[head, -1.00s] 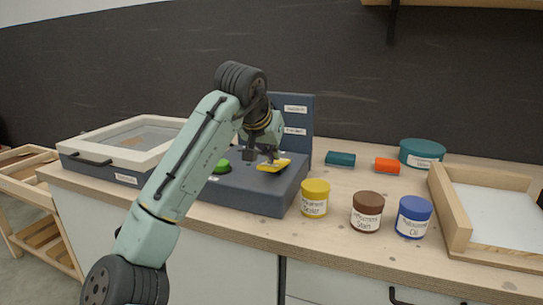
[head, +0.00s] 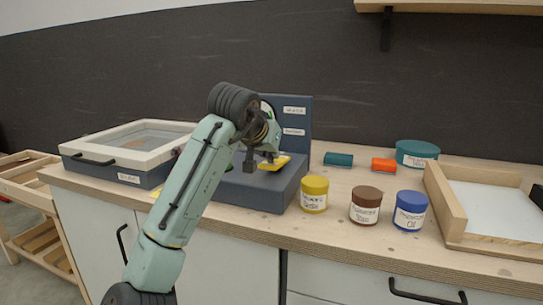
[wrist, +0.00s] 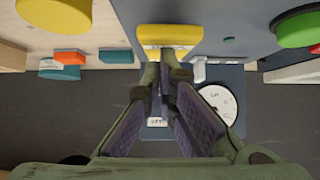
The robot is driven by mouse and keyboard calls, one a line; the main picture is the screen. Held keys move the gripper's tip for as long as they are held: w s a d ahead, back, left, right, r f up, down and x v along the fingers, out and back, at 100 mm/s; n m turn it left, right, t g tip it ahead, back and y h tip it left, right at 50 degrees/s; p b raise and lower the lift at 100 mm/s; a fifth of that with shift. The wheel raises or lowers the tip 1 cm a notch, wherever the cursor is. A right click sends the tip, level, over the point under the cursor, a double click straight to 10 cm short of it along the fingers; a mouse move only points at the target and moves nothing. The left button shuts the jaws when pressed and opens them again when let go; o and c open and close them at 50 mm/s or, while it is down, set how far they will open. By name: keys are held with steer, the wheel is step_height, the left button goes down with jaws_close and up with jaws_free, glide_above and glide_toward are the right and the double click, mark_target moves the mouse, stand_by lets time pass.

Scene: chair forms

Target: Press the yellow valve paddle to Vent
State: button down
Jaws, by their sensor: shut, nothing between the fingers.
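The yellow valve paddle (head: 280,162) sits on top of the dark blue control box (head: 262,193), near its right side. It also shows in the wrist view (wrist: 169,36), at top centre just beyond my fingertips. My gripper (wrist: 165,72) is shut and empty, with its fingertips overlapping the paddle's near edge in that view. I cannot tell whether they touch it. In the head view my gripper (head: 260,160) is beside the paddle's left end and partly hidden by my arm. The labels on the upright panel (head: 297,118) are too small to read surely.
A green button (wrist: 300,28) stands on the box, mostly behind my arm in the head view. A round gauge (wrist: 218,100) is on the panel. Yellow (head: 314,195), brown (head: 365,206) and blue (head: 410,211) jars stand right of the box. A lidded case (head: 125,160) lies left.

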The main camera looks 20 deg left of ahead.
steer(key=shift+s+f+b, duration=0.45)
steer(key=shift+f+b, duration=0.15)
steer(key=shift+b, duration=0.15)
steer(key=shift+s+f+t+b, duration=0.15)
steer(key=shift+f+t+b, duration=0.05)
steer(key=shift+t+b, duration=0.35)
steer(key=shift+s+t, duration=0.1)
steer(key=shift+t, duration=0.15)
steer(key=shift+r, duration=0.2)
